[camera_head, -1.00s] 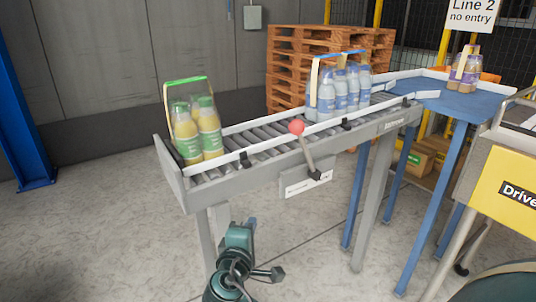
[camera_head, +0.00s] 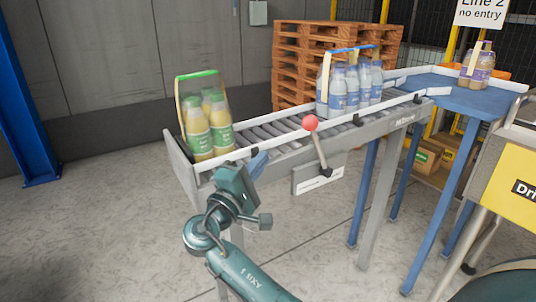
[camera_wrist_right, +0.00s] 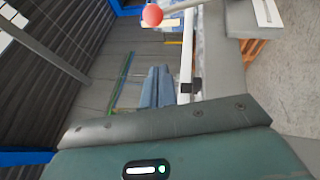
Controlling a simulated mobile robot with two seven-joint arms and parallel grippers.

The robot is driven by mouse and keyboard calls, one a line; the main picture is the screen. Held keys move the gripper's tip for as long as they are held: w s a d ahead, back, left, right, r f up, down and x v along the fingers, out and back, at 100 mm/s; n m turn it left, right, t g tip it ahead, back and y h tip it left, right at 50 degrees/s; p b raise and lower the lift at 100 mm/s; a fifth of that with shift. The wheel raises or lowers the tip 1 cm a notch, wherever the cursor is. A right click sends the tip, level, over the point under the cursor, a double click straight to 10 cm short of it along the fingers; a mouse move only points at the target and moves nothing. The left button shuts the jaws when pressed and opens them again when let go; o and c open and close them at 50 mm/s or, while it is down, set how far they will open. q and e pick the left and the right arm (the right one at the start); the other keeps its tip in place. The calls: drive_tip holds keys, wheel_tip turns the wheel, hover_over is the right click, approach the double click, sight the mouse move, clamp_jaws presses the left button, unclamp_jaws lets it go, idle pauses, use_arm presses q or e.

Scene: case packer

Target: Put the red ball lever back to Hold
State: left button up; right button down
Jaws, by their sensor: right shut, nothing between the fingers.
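The red ball lever (camera_head: 311,123) is mounted on the near side of the roller conveyor, above a small white label plate (camera_head: 306,184) whose writing is too small to read. Its arm slants up and slightly left from a dark pivot. My right gripper (camera_head: 259,161) is shut and empty, left of and lower than the red ball, near the conveyor's front side and apart from the lever. In the right wrist view, the shut blue-grey fingers (camera_wrist_right: 157,86) show with the red ball (camera_wrist_right: 152,15) beyond them at the top. My left gripper is not in view.
The roller conveyor (camera_head: 280,152) carries a yellow bottle pack (camera_head: 208,130) at its left end and a blue-white bottle pack (camera_head: 350,85) farther right. A blue table (camera_head: 465,97) adjoins the right end. Pallets stand behind. The floor in front is clear.

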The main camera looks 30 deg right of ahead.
use_arm(q)
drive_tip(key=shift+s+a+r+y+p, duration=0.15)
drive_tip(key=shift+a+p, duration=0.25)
drive_tip(key=shift+p, duration=0.5)
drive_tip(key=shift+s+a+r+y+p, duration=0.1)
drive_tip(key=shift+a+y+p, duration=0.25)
drive_tip(key=shift+p, duration=0.55)
use_arm(e)
drive_tip(key=w+d+r, duration=0.3)
drive_tip(key=d, duration=0.7)
drive_tip(key=shift+d+r, duration=0.15)
drive_tip(key=shift+r, duration=0.05)
